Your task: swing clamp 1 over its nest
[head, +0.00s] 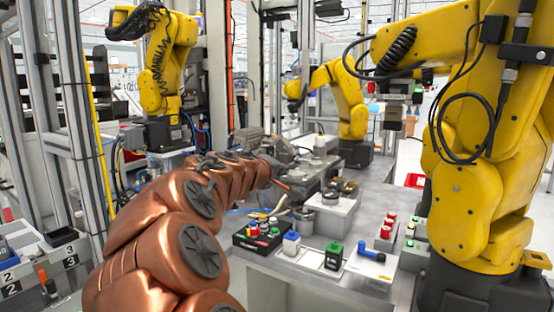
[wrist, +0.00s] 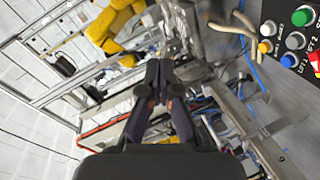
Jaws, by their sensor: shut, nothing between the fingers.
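My gripper (wrist: 158,75) is shut and empty in the wrist view, its two dark fingers together. In the head view my copper arm reaches to the middle of the bench, and its far end largely hides the gripper. A pale fixture block (head: 332,212) with dark round parts on top stands just right of the arm's end. I cannot tell for certain which part is clamp 1 or its nest, nor the clamp's angle. No contact between the gripper and a clamp can be made out.
A black button box (head: 262,240) sits in front of the arm's end; it also shows in the wrist view (wrist: 290,40). A blue-handled tool (head: 371,255) and red buttons (head: 387,228) are on the bench. A large yellow arm (head: 480,190) stands close at right.

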